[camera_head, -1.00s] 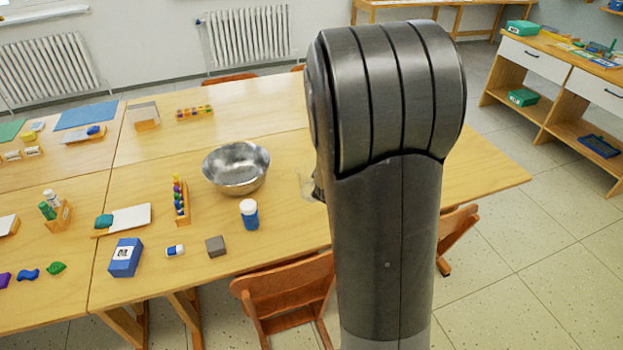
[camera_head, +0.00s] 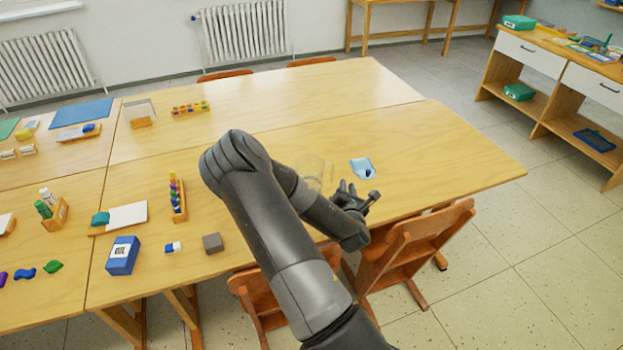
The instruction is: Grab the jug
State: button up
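The jug (camera_head: 318,170) is clear, see-through glass and stands on the right-hand table, just right of my arm's elbow. Its outline is faint, and my forearm covers part of its lower left side. My gripper (camera_head: 356,192) is near the table's front edge, to the right of the jug and nearer the camera. It looks apart from the jug, with no object seen in it. Its dark prongs are small and partly overlapped, so I cannot tell how far they are open.
A light blue tray (camera_head: 362,168) with a small dark item lies behind my gripper. A grey block (camera_head: 212,243) and a peg stand (camera_head: 178,198) are left of my arm. Wooden chairs (camera_head: 415,245) stand at the front edge. The table's right end is clear.

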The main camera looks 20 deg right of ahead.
aim_at(332, 180)
jog(key=n, duration=0.1)
jog(key=f+n+t+y, duration=0.1)
jog(key=n, duration=0.2)
jog(key=shift+s+a+f+y, duration=0.2)
jog(key=shift+a+y, duration=0.1)
jog(key=shift+y, duration=0.1)
jog(key=n, duration=0.1)
jog(key=n+y, duration=0.1)
jog(key=a+n+t, duration=0.1)
jog(key=n, duration=0.1)
jog(key=shift+s+f+y, duration=0.15)
jog(key=shift+f+y, duration=0.15)
jog(key=shift+f, duration=0.05)
jog(key=w, duration=0.5)
jog(key=shift+w+d, duration=0.25)
jog(key=shift+w, duration=0.05)
jog(key=w, duration=0.5)
jog(key=shift+d+f, duration=0.2)
jog(key=shift+f, duration=0.1)
grip_shut()
